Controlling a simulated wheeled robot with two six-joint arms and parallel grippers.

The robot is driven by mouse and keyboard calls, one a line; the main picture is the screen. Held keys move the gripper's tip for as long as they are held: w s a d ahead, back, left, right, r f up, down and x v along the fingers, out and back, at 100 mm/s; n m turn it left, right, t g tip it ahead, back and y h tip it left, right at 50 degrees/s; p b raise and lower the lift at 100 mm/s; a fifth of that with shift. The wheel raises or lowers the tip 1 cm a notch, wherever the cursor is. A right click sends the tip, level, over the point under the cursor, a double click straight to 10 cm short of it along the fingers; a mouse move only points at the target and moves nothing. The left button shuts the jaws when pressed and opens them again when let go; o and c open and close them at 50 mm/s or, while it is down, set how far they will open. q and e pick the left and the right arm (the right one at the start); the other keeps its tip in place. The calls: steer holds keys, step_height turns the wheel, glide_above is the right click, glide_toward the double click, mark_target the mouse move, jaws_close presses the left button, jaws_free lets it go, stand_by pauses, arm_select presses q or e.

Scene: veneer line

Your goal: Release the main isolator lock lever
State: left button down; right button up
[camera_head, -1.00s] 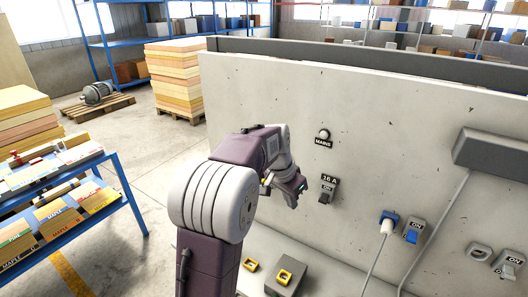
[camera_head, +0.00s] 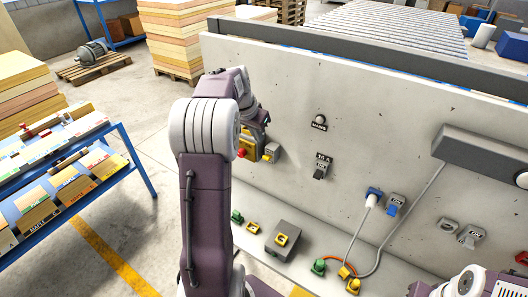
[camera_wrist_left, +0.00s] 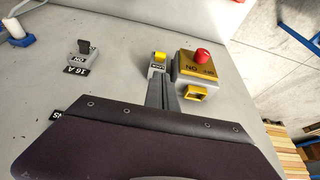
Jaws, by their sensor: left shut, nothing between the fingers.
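My left gripper (camera_wrist_left: 160,95) is shut and empty, its fingers pointing at a small grey switch box with a yellow lever (camera_wrist_left: 160,58) on the panel. I cannot tell whether the tips touch it. The same small box (camera_head: 271,151) shows in the head view, just below my left wrist. To its right in the wrist view is a larger grey box with a yellow plate and a red button (camera_wrist_left: 203,56). A yellow square bracket (camera_wrist_left: 195,92) sticks out at its lower edge. In the head view my arm partly hides this yellow-fronted box (camera_head: 248,146). My right gripper does not show.
A grey switch marked 16 A (camera_head: 321,170) and a MAINS lamp (camera_head: 319,120) sit on the panel (camera_head: 390,120). A grey box with a yellow frame (camera_head: 281,241) and coloured connectors (camera_head: 319,267) lie on the ledge below.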

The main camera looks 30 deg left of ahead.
mark_target(266, 157)
arm_select(q)
steer(key=p+x, duration=0.4)
steer(key=x, duration=0.7)
steer(key=shift+s, duration=0.15)
steer(key=shift+f, duration=0.4)
